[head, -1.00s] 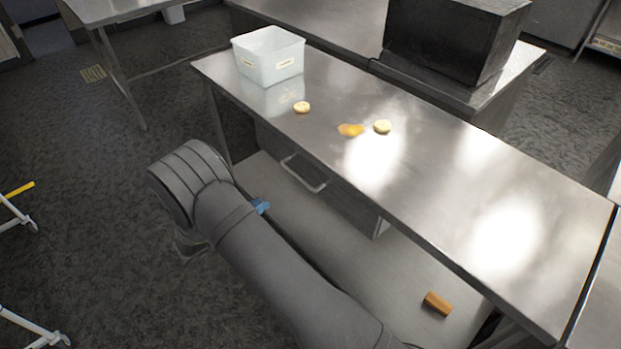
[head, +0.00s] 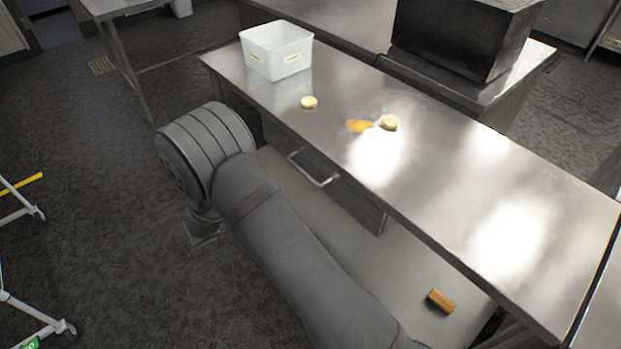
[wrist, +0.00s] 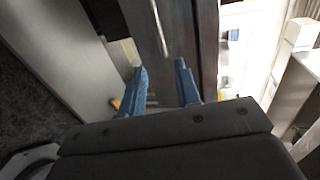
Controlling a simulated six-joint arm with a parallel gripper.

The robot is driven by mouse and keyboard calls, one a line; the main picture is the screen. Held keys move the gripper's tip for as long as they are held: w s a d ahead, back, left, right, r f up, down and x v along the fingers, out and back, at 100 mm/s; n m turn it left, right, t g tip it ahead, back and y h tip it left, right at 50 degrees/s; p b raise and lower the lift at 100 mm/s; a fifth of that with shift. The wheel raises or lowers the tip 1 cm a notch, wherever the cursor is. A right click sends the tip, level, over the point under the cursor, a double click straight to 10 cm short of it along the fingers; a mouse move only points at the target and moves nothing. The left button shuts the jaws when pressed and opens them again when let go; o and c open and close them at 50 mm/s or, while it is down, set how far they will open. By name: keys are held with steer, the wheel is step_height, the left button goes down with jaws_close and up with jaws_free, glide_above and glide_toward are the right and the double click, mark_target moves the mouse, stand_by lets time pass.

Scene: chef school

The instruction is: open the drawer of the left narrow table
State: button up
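The steel table (head: 470,185) has a grey drawer (head: 355,200) under its top, which looks closed. A metal bar handle (head: 313,169) is on the drawer front. In the wrist view the handle (wrist: 158,30) stands ahead of my gripper (wrist: 162,78), roughly in line with the space between its two blue fingers. The fingers are apart with nothing between them, and the handle appears beyond their tips. In the head view my arm hides the fingers.
A translucent bin (head: 276,52), two pale round pieces (head: 309,103) (head: 389,123) and a yellow-orange item (head: 358,126) are on the tabletop. A brown block (head: 440,300) lies on the lower shelf. A black box (head: 462,38) stands behind.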

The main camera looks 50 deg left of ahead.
mark_target(309, 179)
steer(key=x, duration=1.4)
steer(key=shift+w, duration=0.4)
jaws_close()
